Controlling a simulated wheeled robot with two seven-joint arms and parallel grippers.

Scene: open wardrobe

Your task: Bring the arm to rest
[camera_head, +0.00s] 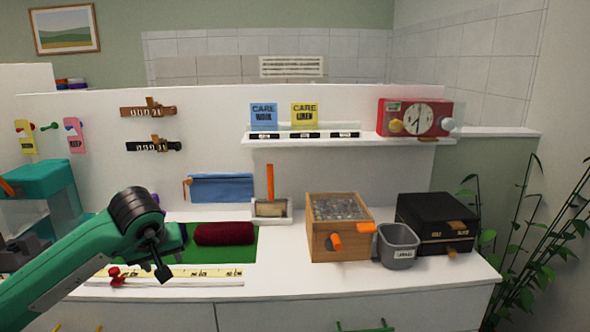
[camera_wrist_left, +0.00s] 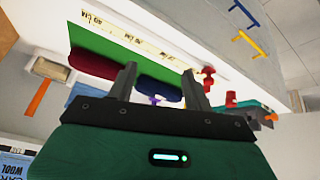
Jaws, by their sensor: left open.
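My left arm comes in from the lower left in the head view. Its gripper (camera_head: 160,258) hangs over the front left of the white counter, by the green mat (camera_head: 200,257). In the left wrist view the two fingers of the left gripper (camera_wrist_left: 160,82) stand apart with nothing held between them. A dark blue roll (camera_wrist_left: 160,91) shows beyond the fingers, and a dark red roll (camera_wrist_left: 92,63) lies beside it. The dark red roll also shows on the mat in the head view (camera_head: 224,233). My right gripper is not in view.
A yellow ruler strip (camera_head: 205,272) with a red knob (camera_head: 116,274) runs along the counter's front. A wooden box (camera_head: 339,240), a grey bin (camera_head: 398,246) and a black case (camera_head: 436,222) stand at the right. A teal container (camera_head: 42,185) is at the left.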

